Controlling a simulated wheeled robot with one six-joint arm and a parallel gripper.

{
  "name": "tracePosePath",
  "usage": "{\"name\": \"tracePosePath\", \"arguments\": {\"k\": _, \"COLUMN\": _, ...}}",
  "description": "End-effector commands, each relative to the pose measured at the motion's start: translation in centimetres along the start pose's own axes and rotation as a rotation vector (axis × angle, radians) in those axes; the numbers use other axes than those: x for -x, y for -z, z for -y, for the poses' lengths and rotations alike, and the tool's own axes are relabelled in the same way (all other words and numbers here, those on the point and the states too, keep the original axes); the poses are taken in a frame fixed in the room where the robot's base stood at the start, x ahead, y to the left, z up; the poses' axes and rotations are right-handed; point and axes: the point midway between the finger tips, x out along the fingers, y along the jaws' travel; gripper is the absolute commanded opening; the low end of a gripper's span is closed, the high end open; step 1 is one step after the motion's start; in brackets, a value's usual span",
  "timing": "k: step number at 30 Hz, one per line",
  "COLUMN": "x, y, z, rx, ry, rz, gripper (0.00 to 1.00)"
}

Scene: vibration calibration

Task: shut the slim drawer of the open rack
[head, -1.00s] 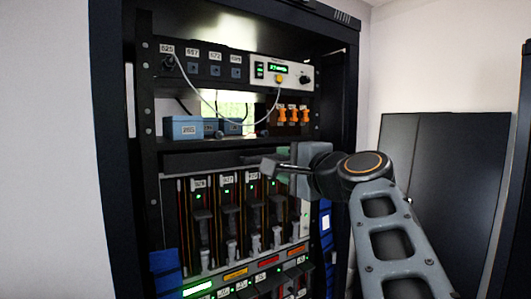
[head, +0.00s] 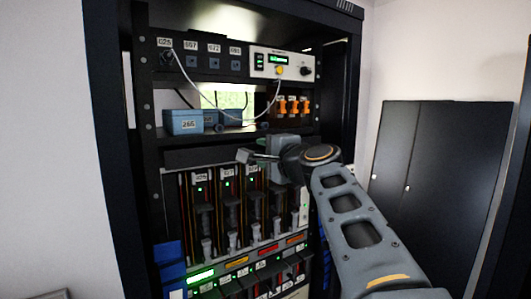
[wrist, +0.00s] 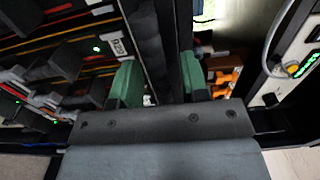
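The open rack (head: 141,110) stands in front of me in the head view. A slim dark drawer front (head: 200,157) seems to run across it, below the middle shelf and above the upright modules. How far it sticks out is hard to tell. My gripper (head: 258,155) is before the right part of this front and hides some of it. In the wrist view my gripper (wrist: 160,84) shows two green finger pads, apart, with nothing held between them. A dark bar (wrist: 150,40) lies beyond the pads; contact cannot be made out.
Blue boxes (head: 184,122) and orange clips (head: 293,106) sit on the shelf above. A grey cable (head: 205,98) loops over it from the instrument (head: 281,64). Upright modules (head: 229,205) fill the bay below. A dark cabinet (head: 425,150) stands at the right.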

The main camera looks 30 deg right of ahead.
Motion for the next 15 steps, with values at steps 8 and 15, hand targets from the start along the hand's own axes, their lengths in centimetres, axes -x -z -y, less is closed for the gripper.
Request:
{"name": "tracePosePath", "arguments": {"k": 8, "x": 0.02, "y": 0.0, "z": 0.0, "rx": 0.0, "ry": 0.0, "rz": 0.0, "gripper": 0.14}}
{"name": "tracePosePath", "arguments": {"k": 15, "x": 0.02, "y": -0.01, "z": 0.0, "rx": 0.0, "ry": 0.0, "rz": 0.0, "gripper": 0.0}}
